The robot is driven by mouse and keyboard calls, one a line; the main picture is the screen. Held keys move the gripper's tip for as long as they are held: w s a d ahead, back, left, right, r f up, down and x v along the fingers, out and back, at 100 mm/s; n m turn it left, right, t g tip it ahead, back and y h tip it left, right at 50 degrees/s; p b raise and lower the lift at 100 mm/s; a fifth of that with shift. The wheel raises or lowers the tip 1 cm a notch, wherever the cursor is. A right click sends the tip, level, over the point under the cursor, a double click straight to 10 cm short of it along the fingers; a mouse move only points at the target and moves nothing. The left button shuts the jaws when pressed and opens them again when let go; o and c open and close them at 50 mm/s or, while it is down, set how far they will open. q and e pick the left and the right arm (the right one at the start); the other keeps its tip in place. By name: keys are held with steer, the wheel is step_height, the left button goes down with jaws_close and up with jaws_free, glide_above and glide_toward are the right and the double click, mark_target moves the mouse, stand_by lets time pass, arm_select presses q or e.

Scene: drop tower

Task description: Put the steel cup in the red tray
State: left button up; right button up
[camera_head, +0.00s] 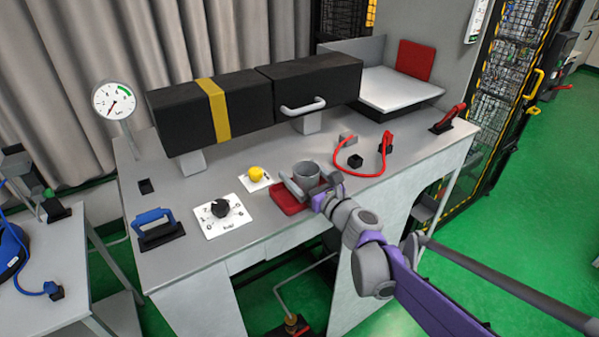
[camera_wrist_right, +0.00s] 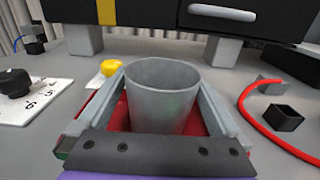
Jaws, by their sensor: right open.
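The steel cup (camera_head: 306,174) is a grey open-topped cylinder standing upright near the front of the table. The red tray (camera_head: 287,203) shows under and to the left of it. In the right wrist view the cup (camera_wrist_right: 163,98) stands between the fingers, with red tray surface (camera_wrist_right: 117,118) around its lower part. Its base is partly hidden, so full contact with the tray floor cannot be confirmed. My right gripper (camera_head: 306,190) is open, one finger on each side of the cup, with a gap at the fingers. My left gripper is not in view.
A yellow button (camera_head: 256,173) and a dial plate (camera_head: 221,214) lie left of the tray. A red cable (camera_head: 388,160) and a small black box (camera_head: 355,161) lie right. A black housing (camera_head: 315,85) with a handle stands behind. A blue handle (camera_head: 155,226) is at front left.

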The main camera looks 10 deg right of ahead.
steer(key=b+v, duration=0.1)
steer(key=v, duration=1)
steer(key=s+a+f+n+g, duration=0.35)
steer(key=s+f+n, duration=0.3)
steer(key=n, duration=0.35)
steer(key=s+a+f+n+g, duration=0.35)
steer(key=s+f+n, duration=0.3)
steer(key=n, duration=0.25)
steer(key=s+d+f+n+g+h, duration=0.4)
steer(key=s+d+f+n+h, duration=0.2)
steer(key=s+d+n, duration=0.2)
steer(key=s+n, duration=0.2)
steer(key=n, duration=0.2)
steer(key=shift+s+f+n+h, duration=0.2)
steer(key=shift+f+n+h, duration=0.1)
steer(key=shift+f+h, duration=0.1)
